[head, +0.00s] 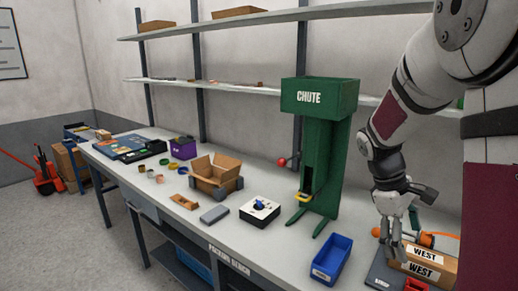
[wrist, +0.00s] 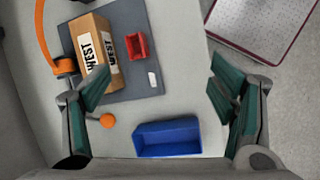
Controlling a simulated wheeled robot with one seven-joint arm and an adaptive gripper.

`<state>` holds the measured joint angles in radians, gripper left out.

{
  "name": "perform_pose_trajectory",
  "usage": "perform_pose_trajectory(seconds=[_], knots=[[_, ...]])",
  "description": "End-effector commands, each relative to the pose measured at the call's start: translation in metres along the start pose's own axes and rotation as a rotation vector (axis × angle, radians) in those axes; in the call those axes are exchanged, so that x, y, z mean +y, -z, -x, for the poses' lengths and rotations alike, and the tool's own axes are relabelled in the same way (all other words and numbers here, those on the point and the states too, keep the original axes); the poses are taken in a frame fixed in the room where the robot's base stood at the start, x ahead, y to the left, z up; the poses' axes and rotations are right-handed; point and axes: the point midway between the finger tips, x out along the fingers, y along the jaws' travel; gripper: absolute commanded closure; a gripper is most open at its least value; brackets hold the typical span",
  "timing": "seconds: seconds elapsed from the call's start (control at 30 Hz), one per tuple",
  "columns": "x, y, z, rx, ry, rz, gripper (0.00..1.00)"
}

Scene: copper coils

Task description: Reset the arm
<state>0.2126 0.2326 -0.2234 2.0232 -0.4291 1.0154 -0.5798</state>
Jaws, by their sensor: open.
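My gripper (head: 394,236) hangs at the right end of the bench in the head view, close to a brown box marked WEST (head: 430,254). In the wrist view my gripper (wrist: 162,115) is open, with its green-padded fingers wide apart and nothing between them. The WEST box shows in the wrist view (wrist: 93,45) on a dark grey mat (wrist: 150,50), near the left finger. A blue bin (wrist: 168,138) lies below, between the fingers in that view. My arm reaches down from the upper right in the head view.
A green chute (head: 320,150) with a red-knobbed lever stands on the bench. A blue bin (head: 331,258), an open carton (head: 212,173) and a black-and-white switch box (head: 260,210) stand nearby. Shelves (head: 270,18) run along the wall. A small red bin (wrist: 136,46) sits beside the WEST box.

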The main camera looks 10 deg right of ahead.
Motion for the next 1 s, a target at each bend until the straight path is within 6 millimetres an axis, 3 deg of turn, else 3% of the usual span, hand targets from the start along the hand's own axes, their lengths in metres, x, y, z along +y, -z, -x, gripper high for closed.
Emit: perform_pose_trajectory(seconds=[0.03,0.2,0.5,0.8,1.0], knots=[[-0.014,-0.001,0.018,0.053,-0.004,-0.03,0.22],[-0.061,-0.005,0.061,0.209,0.009,-0.135,0.22],[-0.15,-0.028,0.115,0.465,0.068,-0.294,0.22],[-0.224,-0.054,0.135,0.665,0.157,-0.414,0.22],[-0.244,-0.062,0.136,0.716,0.19,-0.449,0.22]])
